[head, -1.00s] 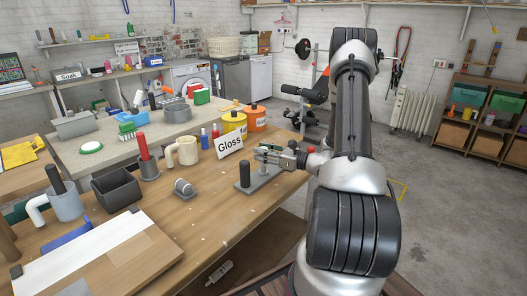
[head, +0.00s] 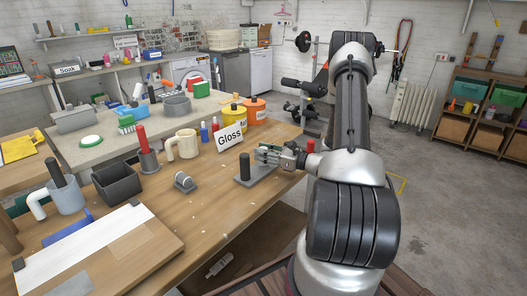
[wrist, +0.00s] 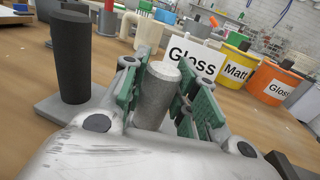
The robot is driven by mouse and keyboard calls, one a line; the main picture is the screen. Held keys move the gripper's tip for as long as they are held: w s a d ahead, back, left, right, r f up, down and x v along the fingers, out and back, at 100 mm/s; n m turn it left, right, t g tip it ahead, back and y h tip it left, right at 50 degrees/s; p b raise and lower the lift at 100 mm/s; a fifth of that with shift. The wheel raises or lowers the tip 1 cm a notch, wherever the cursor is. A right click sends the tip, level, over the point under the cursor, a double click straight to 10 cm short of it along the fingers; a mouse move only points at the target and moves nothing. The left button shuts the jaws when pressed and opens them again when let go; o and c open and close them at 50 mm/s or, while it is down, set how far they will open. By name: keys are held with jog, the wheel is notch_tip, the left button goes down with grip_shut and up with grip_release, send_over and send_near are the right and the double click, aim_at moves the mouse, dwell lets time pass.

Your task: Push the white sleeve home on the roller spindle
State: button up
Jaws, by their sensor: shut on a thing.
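My gripper (head: 266,153) is over the right part of a grey base plate (head: 262,175) near the bench's right end. In the wrist view its green-padded fingers (wrist: 167,92) are shut on a pale grey, speckled upright cylinder (wrist: 155,98) with a whiter top, seemingly the white sleeve. Its lower end is hidden by the gripper, so I cannot tell how far down it sits or see the spindle. A dark upright cylinder (wrist: 72,58) stands on the same plate to the left; it also shows in the head view (head: 244,167).
A "Gloss" sign (head: 231,138), a yellow pot (head: 235,117) and an orange pot (head: 255,110) stand behind the plate. A cream mug (head: 184,145) and a small grey fitting (head: 184,181) are to the left. The bench front is mostly clear.

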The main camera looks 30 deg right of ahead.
jog(key=shift+f, duration=0.15)
jog(key=o, duration=1)
jog(key=v, duration=1.2)
